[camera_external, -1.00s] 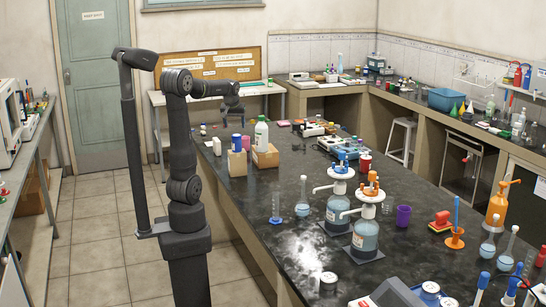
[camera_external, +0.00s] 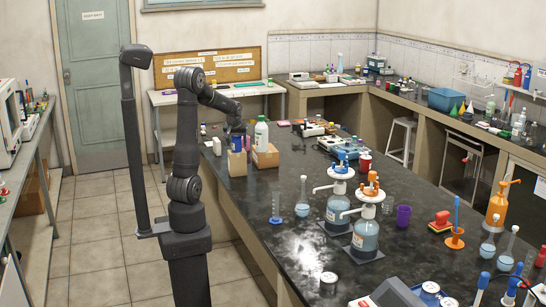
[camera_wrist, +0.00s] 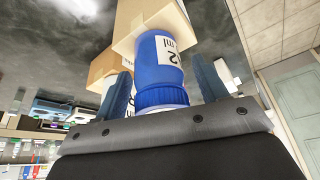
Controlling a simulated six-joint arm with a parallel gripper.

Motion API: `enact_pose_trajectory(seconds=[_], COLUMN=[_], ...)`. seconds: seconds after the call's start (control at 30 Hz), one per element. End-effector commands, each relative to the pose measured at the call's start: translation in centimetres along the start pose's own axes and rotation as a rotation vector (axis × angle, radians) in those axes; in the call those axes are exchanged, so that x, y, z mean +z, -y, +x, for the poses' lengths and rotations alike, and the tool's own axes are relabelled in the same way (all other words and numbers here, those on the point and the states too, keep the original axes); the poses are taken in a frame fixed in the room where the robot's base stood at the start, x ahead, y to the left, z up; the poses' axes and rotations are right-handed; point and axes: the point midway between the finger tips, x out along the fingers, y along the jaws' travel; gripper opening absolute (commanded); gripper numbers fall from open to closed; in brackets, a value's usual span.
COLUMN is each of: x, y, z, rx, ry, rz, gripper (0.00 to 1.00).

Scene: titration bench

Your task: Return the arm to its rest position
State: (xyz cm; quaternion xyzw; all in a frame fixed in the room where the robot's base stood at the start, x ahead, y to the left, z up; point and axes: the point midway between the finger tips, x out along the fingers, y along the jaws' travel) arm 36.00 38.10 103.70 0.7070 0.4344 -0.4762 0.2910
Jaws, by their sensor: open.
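In the wrist view, the two fingers of my gripper (camera_wrist: 161,72) are spread, one on each side of the blue bottle (camera_wrist: 158,62). Gaps show between the fingers and the bottle, so it is not gripped. The bottle's white label is partly visible. My arm is bent forward and down, away from the upright post beside it.
A white bottle with a green cap (camera_external: 261,133) stands on another cardboard box (camera_external: 265,156) just right of my gripper. Two blue-filled dispenser bottles (camera_external: 338,206) (camera_external: 365,238) and a flask (camera_external: 303,198) stand nearer the camera. The floor left of the bench is clear.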

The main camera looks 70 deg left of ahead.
Motion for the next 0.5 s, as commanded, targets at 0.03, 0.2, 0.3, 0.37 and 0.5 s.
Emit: enact_pose_trajectory(seconds=[0.03, 0.2, 0.3, 0.37, 0.5], x=[-0.6, -1.1, -1.3, -1.3, -1.3], y=[-0.1, -0.1, -0.1, -0.1, -0.1], z=[-1.1, -2.5, -2.9, -3.0, -3.0], rx=[0.004, 0.003, 0.003, 0.003, 0.003], ry=[-0.011, -0.008, -0.008, -0.007, -0.007], rz=[-0.001, -0.001, -0.001, -0.001, -0.001], gripper=[0.66, 0.66, 0.66, 0.66, 0.66])
